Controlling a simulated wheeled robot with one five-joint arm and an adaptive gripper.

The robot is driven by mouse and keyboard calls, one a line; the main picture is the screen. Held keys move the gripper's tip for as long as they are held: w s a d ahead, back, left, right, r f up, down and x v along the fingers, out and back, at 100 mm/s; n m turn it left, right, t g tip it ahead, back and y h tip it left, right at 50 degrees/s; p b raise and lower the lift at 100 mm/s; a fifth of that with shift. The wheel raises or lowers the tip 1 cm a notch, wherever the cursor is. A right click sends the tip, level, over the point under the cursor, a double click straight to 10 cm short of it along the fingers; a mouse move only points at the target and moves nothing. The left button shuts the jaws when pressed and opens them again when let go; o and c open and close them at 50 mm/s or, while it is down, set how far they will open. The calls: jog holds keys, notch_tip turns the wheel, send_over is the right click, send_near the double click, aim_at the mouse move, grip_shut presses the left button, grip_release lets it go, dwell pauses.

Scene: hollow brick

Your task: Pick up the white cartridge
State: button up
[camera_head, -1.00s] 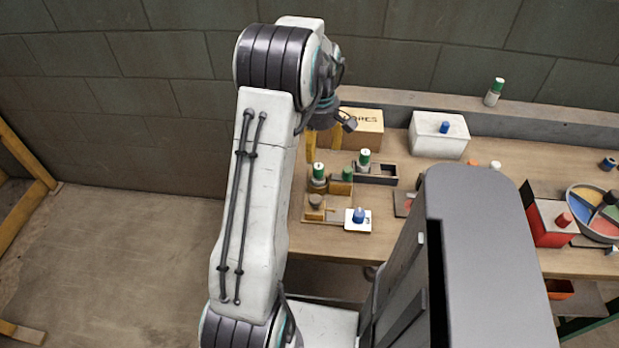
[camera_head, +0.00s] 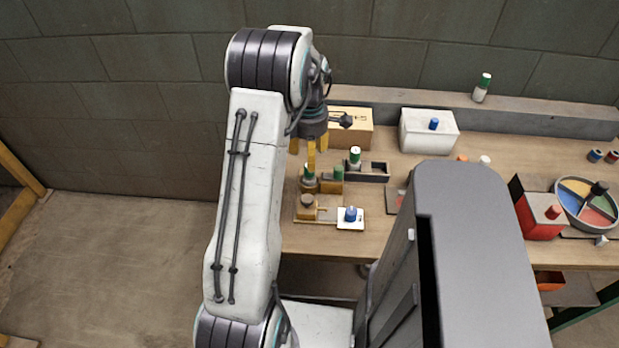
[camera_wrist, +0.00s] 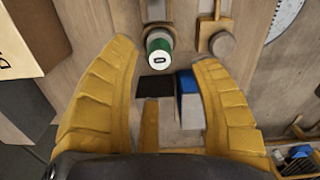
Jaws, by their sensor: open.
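Several green-capped cartridges stand on the bench. One with a pale body (camera_head: 355,157) stands by a dark tray, and one (camera_head: 309,173) stands just below my gripper (camera_head: 308,150). A third, white-bodied one (camera_head: 481,89) stands on the back ledge. I cannot tell which is the white cartridge meant. In the wrist view a green-capped cartridge (camera_wrist: 158,47) with a small white label on top lies between my gripper's yellow fingertips (camera_wrist: 160,58). The fingers are spread and no contact shows. Its lower body is partly hidden by its cap.
A cardboard box (camera_head: 350,127) and a white box with a blue knob (camera_head: 428,132) stand at the back. A white plate with a blue knob (camera_head: 350,222) lies at the bench's front. A red box (camera_head: 535,220) and a coloured round dish (camera_head: 588,218) are at right.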

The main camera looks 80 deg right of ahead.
aim_at(309, 177)
jog(key=shift+s+f, duration=0.1)
jog(key=shift+f, duration=2.25)
jog(key=shift+o, duration=0.2)
grip_shut()
